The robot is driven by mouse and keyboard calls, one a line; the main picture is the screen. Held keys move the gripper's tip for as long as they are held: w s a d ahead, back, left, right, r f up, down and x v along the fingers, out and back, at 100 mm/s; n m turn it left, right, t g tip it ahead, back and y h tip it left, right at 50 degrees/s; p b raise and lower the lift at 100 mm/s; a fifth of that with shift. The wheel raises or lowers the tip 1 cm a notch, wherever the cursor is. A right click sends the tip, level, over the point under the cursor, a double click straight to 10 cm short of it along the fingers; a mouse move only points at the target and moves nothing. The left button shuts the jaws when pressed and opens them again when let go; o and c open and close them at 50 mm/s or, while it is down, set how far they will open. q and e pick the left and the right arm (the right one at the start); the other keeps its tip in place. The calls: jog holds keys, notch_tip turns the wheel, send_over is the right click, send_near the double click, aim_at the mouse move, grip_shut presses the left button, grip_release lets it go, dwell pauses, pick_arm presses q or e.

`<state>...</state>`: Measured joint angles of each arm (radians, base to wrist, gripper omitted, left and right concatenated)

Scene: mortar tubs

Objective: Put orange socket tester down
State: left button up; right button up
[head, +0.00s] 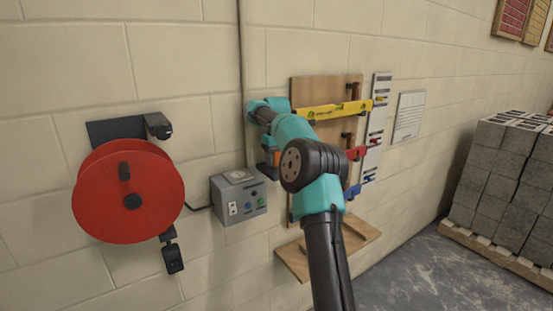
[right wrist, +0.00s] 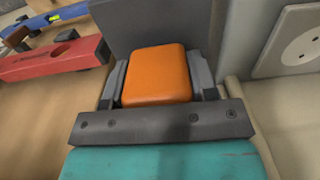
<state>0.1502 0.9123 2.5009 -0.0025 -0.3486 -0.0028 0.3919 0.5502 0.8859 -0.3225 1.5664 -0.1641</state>
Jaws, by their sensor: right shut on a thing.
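The orange socket tester (right wrist: 157,74) sits between the two grey fingers of my right gripper (right wrist: 158,88), which is shut on it. In the head view a small orange patch of the tester (head: 276,157) shows beside my right gripper (head: 268,168), mostly hidden by the arm. The gripper is close to the wall, just above and right of the grey socket box (head: 232,208). In the right wrist view a dark grey surface lies right behind the tester; I cannot tell whether they touch. My left gripper is not in view.
A wooden tool board (head: 300,90) holds a yellow level (head: 335,110), and red and blue tools hang behind my arm. A wooden shelf (head: 295,262) is below. A red cable reel (head: 100,195) hangs at left. Grey blocks (head: 500,165) are stacked at right.

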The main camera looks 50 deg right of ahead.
jog(key=shift+f, duration=0.45)
jog(key=o, duration=1.3)
jog(key=shift+r, duration=0.1)
